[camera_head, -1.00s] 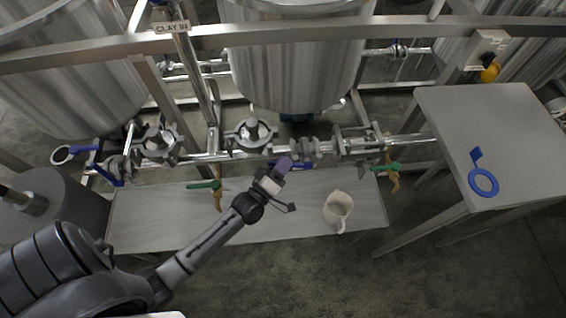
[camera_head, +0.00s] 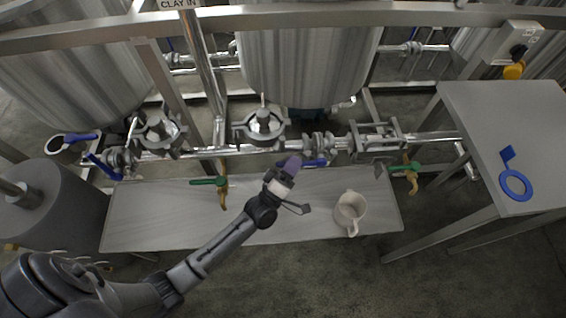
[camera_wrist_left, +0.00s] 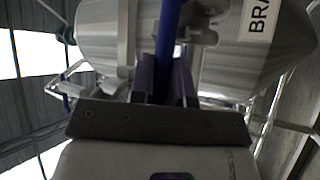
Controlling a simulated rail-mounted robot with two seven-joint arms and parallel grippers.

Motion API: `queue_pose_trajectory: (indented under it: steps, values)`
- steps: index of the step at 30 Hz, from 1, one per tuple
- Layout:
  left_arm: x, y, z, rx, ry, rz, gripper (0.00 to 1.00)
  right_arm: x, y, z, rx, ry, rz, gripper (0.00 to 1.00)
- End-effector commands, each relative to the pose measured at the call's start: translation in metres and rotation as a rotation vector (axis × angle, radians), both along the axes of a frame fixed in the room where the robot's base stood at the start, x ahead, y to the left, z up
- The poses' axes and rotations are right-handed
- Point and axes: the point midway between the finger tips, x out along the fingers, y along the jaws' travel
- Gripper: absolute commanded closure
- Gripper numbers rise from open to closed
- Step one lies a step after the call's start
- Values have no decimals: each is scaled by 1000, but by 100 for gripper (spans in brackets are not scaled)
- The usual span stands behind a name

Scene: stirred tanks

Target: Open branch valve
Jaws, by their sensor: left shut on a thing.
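The branch valve's blue lever (camera_head: 316,162) sits on the horizontal steel pipe, below the middle tank, and points roughly along the pipe. My left gripper (camera_head: 292,163) reaches up to it from the lower left, and its purple fingers are at the lever's left part. In the left wrist view the two fingers (camera_wrist_left: 163,82) are shut on the blue lever (camera_wrist_left: 169,30), which runs up between them. A label (camera_wrist_left: 262,18) with the letters "BRA" shows at the right there. The valve body is partly hidden behind the fingers. My right gripper is not in view.
A low bench (camera_head: 150,225) below the pipe carries a white mug (camera_head: 350,211). Green-handled taps (camera_head: 210,182) hang at the pipe's left and right. Another blue-handled valve (camera_head: 103,165) is at far left. A side table (camera_head: 490,115) at right holds a blue ring-shaped piece (camera_head: 515,183).

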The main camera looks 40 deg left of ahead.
Motion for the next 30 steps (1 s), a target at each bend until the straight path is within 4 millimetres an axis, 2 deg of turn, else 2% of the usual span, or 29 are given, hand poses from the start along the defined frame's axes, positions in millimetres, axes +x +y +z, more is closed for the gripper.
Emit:
queue_pose_trajectory:
  steps: [7, 8, 15, 24, 30]
  values:
    - [0, 0, 0, 1, 2, 0, 100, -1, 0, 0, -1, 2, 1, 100]
    - [0, 1, 0, 2, 2, 1, 81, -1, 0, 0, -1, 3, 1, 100]
    - [0, 0, 0, 2, 2, 2, 58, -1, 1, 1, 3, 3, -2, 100]
    - [-2, 1, -1, 2, 3, 1, 58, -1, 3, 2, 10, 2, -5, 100]
    - [-25, 1, -10, 2, 5, 0, 58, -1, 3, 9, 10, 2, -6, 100]
